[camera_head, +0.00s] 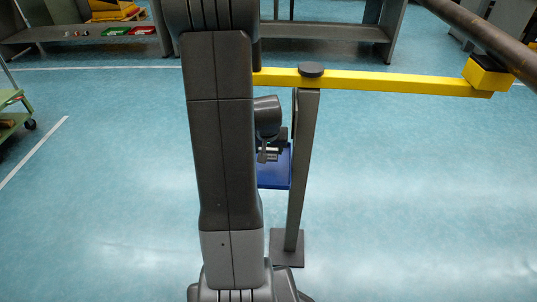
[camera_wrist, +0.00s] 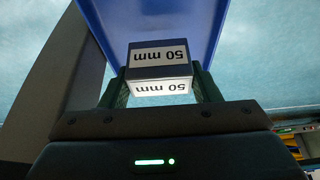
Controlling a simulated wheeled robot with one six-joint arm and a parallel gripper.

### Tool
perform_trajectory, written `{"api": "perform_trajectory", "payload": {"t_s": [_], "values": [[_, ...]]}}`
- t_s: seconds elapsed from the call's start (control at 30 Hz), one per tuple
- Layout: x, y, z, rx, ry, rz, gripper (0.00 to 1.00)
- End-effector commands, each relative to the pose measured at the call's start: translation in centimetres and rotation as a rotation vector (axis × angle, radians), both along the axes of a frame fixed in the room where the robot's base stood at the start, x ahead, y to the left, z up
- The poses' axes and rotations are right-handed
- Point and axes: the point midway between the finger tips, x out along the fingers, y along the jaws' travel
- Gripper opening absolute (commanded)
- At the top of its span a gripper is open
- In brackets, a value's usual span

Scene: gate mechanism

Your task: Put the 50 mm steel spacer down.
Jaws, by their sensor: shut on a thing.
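The 50 mm steel spacer (camera_wrist: 158,71) is a dark block with white "50 mm" labels, upside down in the wrist view. My gripper (camera_wrist: 160,78) is shut on it, with one dark green finger on each side. A blue tray (camera_wrist: 165,18) lies beyond the spacer; I cannot tell whether the spacer touches it. In the head view my gripper (camera_head: 268,153) is small and partly hidden behind my arm, at the blue tray (camera_head: 274,182) beside the grey post. The spacer is not clear there.
The grey post (camera_head: 303,170) stands on a floor plate (camera_head: 287,250) and carries a yellow bar (camera_head: 390,83) reaching right to a brown pipe (camera_head: 485,35). A green cart (camera_head: 10,115) stands left. A grey bench (camera_head: 325,32) is behind. The floor at right is clear.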

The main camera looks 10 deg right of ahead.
Motion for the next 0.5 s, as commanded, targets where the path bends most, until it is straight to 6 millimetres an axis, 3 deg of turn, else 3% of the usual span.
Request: {"api": "perform_trajectory", "payload": {"t_s": [0.07, 0.3, 0.5], "values": [[0.8, -0.2, 0.1, -0.001, -0.004, 0.000, 0.05], [0.6, -0.2, -3.4, -0.001, -0.001, 0.001, 0.05], [0.7, -0.2, -3.4, -0.001, -0.004, 0.001, 0.05]]}}
